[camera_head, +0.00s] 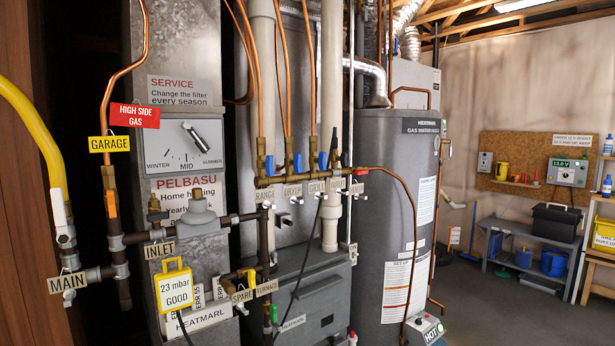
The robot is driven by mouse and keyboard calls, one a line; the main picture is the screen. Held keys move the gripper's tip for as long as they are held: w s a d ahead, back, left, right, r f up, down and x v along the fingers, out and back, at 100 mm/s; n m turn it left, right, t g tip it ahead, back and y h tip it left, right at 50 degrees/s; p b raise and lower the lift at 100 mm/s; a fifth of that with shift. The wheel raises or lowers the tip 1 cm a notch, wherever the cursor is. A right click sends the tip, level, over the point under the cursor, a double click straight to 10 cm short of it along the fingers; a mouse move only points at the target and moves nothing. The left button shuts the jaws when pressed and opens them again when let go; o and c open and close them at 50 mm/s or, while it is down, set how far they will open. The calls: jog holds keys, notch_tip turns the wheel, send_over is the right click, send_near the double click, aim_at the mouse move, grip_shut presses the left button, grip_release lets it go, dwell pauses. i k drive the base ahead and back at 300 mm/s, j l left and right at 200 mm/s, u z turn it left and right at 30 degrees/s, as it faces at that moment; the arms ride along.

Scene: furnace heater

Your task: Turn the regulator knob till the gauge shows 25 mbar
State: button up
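The yellow digital gauge (174,288) hangs at the lower left, in front of the grey furnace cabinet, and reads "23 mbar GOOD". The regulator (197,222) is a grey dome-shaped body in the inlet pipe line, right of the "INLET" tag and above the gauge. My gripper is not in view.
A yellow gas pipe (36,135) and copper pipes crowd the left. A dial with a lever (192,132) marked winter, mid and summer sits above the regulator. A manifold with blue-handled valves (297,163) and a grey water heater (385,230) stand right.

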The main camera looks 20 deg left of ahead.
aim_at(196, 191)
jog(key=u, duration=1.6)
